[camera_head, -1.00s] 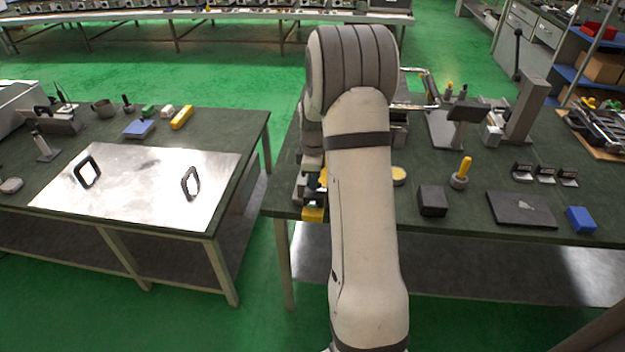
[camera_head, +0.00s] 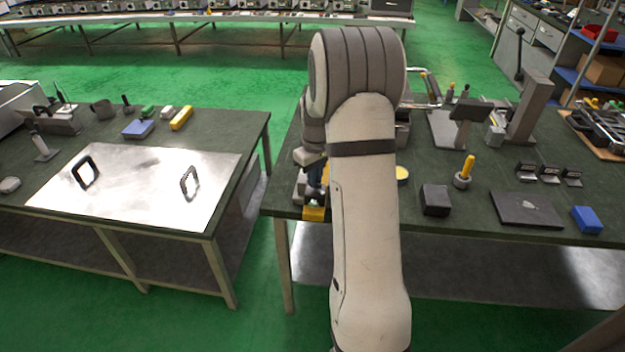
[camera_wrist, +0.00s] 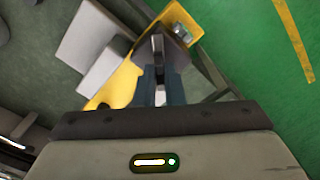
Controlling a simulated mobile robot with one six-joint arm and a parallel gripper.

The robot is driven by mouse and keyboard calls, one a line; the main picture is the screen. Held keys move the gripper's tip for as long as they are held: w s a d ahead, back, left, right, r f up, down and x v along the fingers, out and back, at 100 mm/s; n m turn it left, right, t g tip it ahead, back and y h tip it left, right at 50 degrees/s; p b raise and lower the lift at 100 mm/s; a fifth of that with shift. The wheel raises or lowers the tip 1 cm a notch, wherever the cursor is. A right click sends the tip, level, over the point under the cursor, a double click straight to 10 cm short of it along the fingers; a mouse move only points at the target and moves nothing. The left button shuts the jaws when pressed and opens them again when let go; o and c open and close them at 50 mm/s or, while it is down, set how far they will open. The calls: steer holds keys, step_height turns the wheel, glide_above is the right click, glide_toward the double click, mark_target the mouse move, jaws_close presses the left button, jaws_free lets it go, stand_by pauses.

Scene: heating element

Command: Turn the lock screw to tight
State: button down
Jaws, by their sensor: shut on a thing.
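My gripper (camera_wrist: 162,88) points into the yellow-framed fixture (camera_wrist: 187,20) in the wrist view. Its two blue-grey fingers are close together, shut on a small part between them that I take to be the lock screw. The fingers and a dark grey plate around their tips hide most of it, so its turn position cannot be read. In the head view my gripper (camera_head: 315,180) is at the near left corner of the right bench, above the fixture's yellow end (camera_head: 314,214). My arm covers most of the fixture there.
Pale grey blocks (camera_wrist: 90,40) lie beside the fixture. On the right bench (camera_head: 400,222) stand a dark box (camera_head: 435,200), a yellow-handled tool (camera_head: 465,172), a dark flat plate (camera_head: 525,209) and a blue block (camera_head: 586,220). A metal sheet with two handles (camera_head: 130,185) lies on the left bench.

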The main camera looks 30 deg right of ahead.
steer(key=m+b, duration=0.1)
steer(key=m, duration=0.3)
steer(key=shift+m, duration=0.3)
steer(key=shift+m+b, duration=0.3)
steer(key=shift+m, duration=2.2)
steer(key=c, duration=1.5)
jaws_free()
